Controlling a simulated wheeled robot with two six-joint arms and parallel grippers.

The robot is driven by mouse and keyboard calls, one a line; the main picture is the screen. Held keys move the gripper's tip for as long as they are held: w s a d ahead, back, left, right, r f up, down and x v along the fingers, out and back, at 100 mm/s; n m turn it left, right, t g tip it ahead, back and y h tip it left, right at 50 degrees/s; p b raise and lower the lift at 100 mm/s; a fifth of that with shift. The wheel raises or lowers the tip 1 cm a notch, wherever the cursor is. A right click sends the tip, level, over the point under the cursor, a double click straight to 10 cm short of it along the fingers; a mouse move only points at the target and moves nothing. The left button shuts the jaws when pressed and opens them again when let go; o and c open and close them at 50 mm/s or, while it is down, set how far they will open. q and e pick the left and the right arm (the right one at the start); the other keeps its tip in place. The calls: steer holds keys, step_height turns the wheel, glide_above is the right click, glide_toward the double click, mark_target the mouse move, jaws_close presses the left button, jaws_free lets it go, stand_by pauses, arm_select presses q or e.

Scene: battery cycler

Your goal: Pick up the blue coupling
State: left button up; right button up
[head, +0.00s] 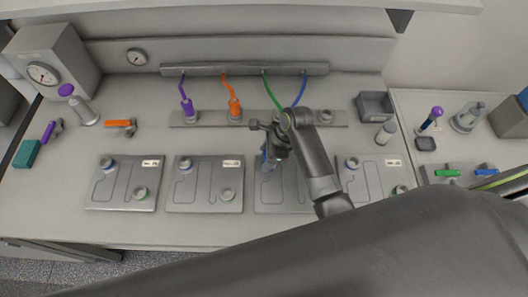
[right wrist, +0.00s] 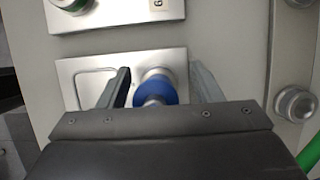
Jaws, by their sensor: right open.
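My right gripper (head: 268,158) reaches down over the third flat grey plate (head: 283,200) in the head view. In the right wrist view its two fingers (right wrist: 158,88) are apart, one on each side of a round blue part (right wrist: 155,86) at this plate (right wrist: 70,72). A small grey piece shows at its near side, and the palm hides what lies below. I see no finger clearly touching it, and I cannot tell whether it is a coupling or the plate's blue-ringed port. A blue hose (head: 303,88) runs down behind my right arm; its lower end is hidden. My left gripper is not in view.
Plates with ringed ports (head: 205,200) stand close on both sides. Behind them runs a socket rail (head: 210,120) with purple (head: 187,108) and orange (head: 234,106) couplings and a green hose (head: 268,88). Loose tools lie at left; a grey bin (head: 375,105) stands at right.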

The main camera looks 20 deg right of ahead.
steer(key=shift+s+d+r, duration=0.1)
steer(key=shift+s+d, duration=0.05)
steer(key=shift+s, duration=0.1)
steer(key=shift+c, duration=0.3)
steer(key=shift+s+d, duration=0.1)
steer(key=shift+s, duration=0.05)
steer(key=shift+c, duration=1.1)
steer(key=c, duration=0.9)
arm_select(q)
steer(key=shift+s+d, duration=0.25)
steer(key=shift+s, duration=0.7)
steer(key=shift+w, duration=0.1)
arm_select(e)
steer(key=shift+w+r, duration=0.15)
steer(key=shift+w, duration=0.05)
